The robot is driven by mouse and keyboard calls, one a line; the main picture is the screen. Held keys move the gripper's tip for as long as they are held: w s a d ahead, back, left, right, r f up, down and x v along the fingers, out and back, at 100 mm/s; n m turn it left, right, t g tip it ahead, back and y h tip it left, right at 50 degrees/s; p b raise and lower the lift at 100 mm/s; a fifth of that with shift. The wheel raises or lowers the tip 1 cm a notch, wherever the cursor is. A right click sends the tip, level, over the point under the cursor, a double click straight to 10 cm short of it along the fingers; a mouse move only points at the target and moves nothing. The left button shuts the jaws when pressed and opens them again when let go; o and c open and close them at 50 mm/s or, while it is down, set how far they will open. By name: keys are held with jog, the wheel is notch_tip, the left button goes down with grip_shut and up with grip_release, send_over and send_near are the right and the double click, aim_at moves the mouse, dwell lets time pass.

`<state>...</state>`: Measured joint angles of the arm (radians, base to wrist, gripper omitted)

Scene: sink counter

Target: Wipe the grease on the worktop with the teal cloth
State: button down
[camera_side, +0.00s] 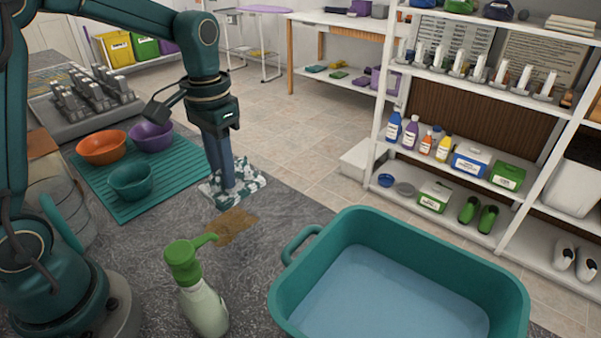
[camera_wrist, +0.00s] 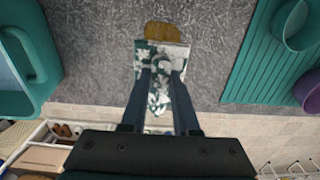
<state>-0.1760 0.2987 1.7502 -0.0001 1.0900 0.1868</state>
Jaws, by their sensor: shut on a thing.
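The teal cloth (camera_side: 213,193), patterned teal and white, lies low at the worktop by the far edge. My gripper (camera_side: 228,182) points down and is shut on it. In the wrist view, my gripper (camera_wrist: 161,78) holds the cloth (camera_wrist: 160,52) between its two fingers, and part of the cloth hangs between them. The grease (camera_side: 231,225) is a brown patch on the grey worktop (camera_side: 290,207), just nearer the side camera than the cloth. In the wrist view the grease (camera_wrist: 163,31) shows right beyond the cloth's edge. The cloth may cover part of it.
A teal basin of water (camera_side: 400,235) stands right of the grease. A spray bottle (camera_side: 198,285) with a green head stands in front. A ribbed teal mat (camera_side: 182,195) at left holds orange (camera_side: 101,147), purple (camera_side: 151,136) and teal (camera_side: 131,181) bowls.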

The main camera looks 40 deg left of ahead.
jog(key=shift+a+f, duration=0.1)
dwell(0.3)
notch_tip(320, 180, down, 7)
jog(key=shift+s+r, duration=0.1)
jog(key=shift+s, duration=1.75)
jog(key=shift+w, duration=0.9)
jog(key=shift+f, duration=0.6)
dwell(0.5)
jog(key=shift+w, duration=0.1)
dwell(0.3)
jog(key=shift+w, duration=0.8)
